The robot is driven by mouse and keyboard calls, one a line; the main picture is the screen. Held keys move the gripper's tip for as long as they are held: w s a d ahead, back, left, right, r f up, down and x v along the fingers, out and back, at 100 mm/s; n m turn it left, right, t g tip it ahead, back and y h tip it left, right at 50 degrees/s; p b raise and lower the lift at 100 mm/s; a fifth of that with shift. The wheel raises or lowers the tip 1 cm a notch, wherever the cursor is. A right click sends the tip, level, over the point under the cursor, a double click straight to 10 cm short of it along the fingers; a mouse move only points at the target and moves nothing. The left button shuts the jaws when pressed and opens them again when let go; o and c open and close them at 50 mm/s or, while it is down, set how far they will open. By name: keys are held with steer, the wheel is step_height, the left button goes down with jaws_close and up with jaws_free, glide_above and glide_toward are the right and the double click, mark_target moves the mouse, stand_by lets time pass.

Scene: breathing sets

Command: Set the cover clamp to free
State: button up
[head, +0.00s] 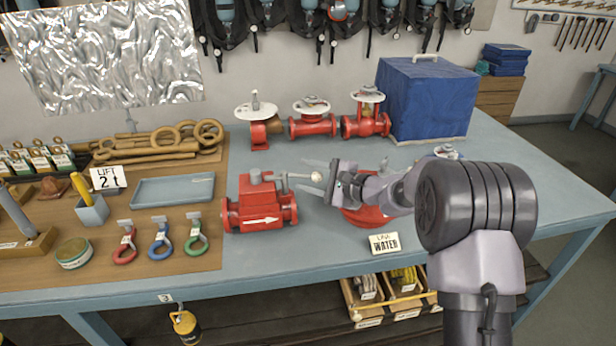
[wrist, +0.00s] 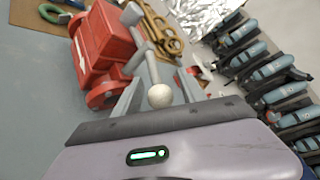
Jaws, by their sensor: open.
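A red valve body (head: 259,204) with a white arrow on its side stands on the blue-grey bench. A grey lever (head: 296,175) points right from its top and ends in a pale ball knob (head: 316,176). No part is labelled as the cover clamp; this lever is the closest clamp-like part. My gripper (head: 308,175) is open around the knob end, one finger on each side. In the wrist view the knob (wrist: 160,96) sits between the two fingers, and I see no clear contact. The red body (wrist: 102,45) also shows there.
Several red valves, one of them a valve with a white handwheel (head: 312,123), stand behind. A blue-covered box (head: 428,98) is at the back right. A red part under my arm is partly hidden. Tools lie on the left board.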

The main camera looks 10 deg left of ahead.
steer(key=shift+w+a, duration=0.1)
jaws_close()
stand_by(1.4)
